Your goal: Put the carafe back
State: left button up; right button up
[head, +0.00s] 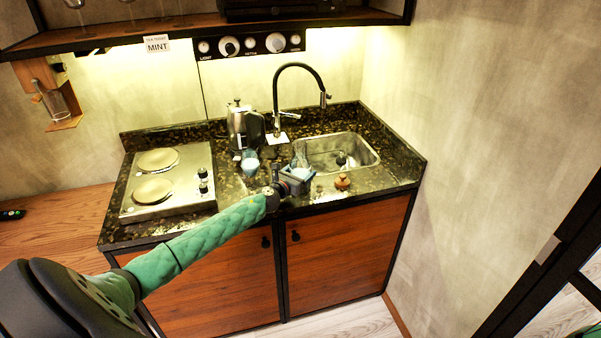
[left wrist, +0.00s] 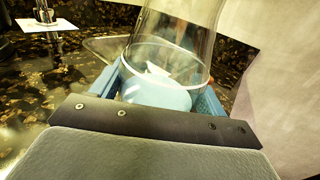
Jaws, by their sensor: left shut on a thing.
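The carafe (head: 302,160) is a clear glass vessel with something pale blue in its lower part. My left gripper (head: 297,182) is shut on it at the front edge of the counter, left of the sink's front corner. In the left wrist view the carafe (left wrist: 170,70) stands between the blue fingers of my left gripper (left wrist: 165,92), tilted slightly in the picture. Its top is cut off there, and I cannot tell whether its base touches the counter. My right gripper is not in view.
A black tap (head: 276,95) rises behind. A hob (head: 137,200) is left.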

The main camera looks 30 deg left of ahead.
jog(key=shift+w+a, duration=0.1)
pick_arm(q)
jog(key=o, duration=1.6)
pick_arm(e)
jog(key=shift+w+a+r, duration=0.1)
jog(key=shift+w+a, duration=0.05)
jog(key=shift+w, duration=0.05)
pick_arm(q)
jog(key=shift+o, duration=0.2)
jog(key=shift+r, duration=0.15)
jog(key=s, duration=0.2)
jog(key=s+b, duration=0.1)
jog(key=shift+s+f, duration=0.1)
jog(key=shift+f, duration=0.15)
jog(key=s+b, duration=0.2)
jog(key=s, duration=0.5)
jog(key=shift+s+a+b, duration=0.1)
jog(key=shift+s+b, duration=0.15)
jog(key=shift+b, duration=0.05)
jog(key=shift+s+r, duration=0.2)
jog(key=shift+s, duration=0.5)
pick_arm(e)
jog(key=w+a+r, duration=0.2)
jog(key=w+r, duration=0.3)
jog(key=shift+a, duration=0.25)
